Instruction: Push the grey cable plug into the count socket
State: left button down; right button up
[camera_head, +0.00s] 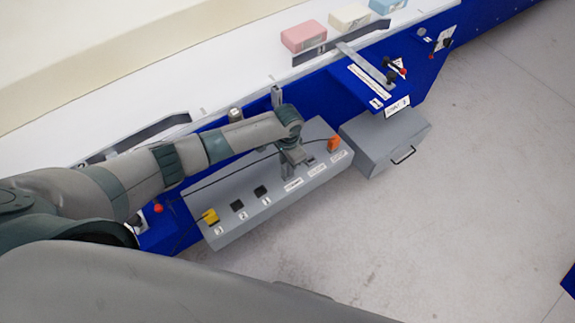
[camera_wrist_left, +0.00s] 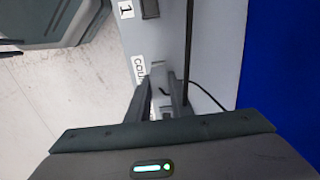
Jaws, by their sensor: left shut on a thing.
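My left gripper (camera_head: 291,158) is shut at the sloped grey socket panel (camera_head: 238,222), just behind the count label (camera_head: 293,184). In the left wrist view its fingers (camera_wrist_left: 163,105) are close together beside the partly hidden count label (camera_wrist_left: 138,70). The grey cable plug is held between them, but it is mostly hidden. The count socket is hidden under the gripper, so I cannot tell whether the plug is in it. A dark cable (camera_wrist_left: 207,94) curves away on the right of the fingers. My right gripper is not in view.
A yellow plug (camera_head: 211,216) sits at socket 3 and an orange plug (camera_head: 333,144) at the panel's far end. Sockets 2 (camera_head: 237,205) and 1 (camera_head: 261,191) look empty. A grey box with a handle (camera_head: 385,139) stands beyond the panel.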

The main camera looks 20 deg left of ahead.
pick_arm(q)
jog(key=shift+f+b, duration=0.3)
jog(key=shift+f, duration=0.25)
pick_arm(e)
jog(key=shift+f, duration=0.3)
pick_arm(q)
jog(key=c, duration=1.5)
grip_release()
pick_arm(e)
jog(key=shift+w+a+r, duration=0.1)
pick_arm(q)
jog(key=shift+r, duration=0.1)
jog(key=shift+r+p, duration=0.2)
jog(key=shift+p, duration=0.15)
jog(key=shift+r, duration=0.1)
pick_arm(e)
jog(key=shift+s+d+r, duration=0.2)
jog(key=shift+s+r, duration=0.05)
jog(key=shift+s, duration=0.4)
pick_arm(q)
jog(key=shift+r+p, duration=0.2)
jog(key=shift+p, duration=0.2)
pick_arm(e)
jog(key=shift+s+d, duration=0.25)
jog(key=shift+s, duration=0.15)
